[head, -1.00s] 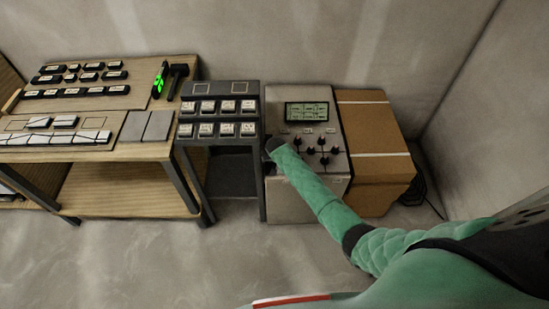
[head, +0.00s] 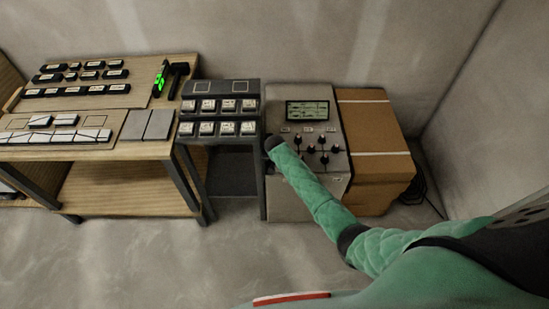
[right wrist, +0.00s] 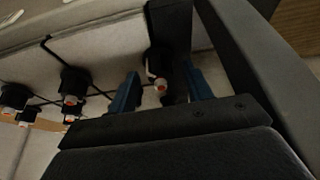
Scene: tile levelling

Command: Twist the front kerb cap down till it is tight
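My right gripper (right wrist: 161,88) shows two blue fingers, spread apart. A dark cap with an orange and white end (right wrist: 157,65) stands between them, with a visible gap to the left finger. Whether it touches the right finger is unclear, as a dark upright part hides that side. In the head view my right arm reaches to the left edge of a grey cabinet; its fingers are hidden there. Several similar dark caps (head: 323,147) stand on the cabinet's sloping top, joined by dark lines. I cannot tell from the frames which is the front kerb cap. My left gripper is out of view.
The grey cabinet (head: 282,207) has a green-lit screen (head: 307,111). A dark stand (head: 222,87) with white-faced blocks is close on its left, a cardboard box (head: 375,175) on its right. A wooden bench (head: 125,152) with tiles stands further left. The floor in front is clear.

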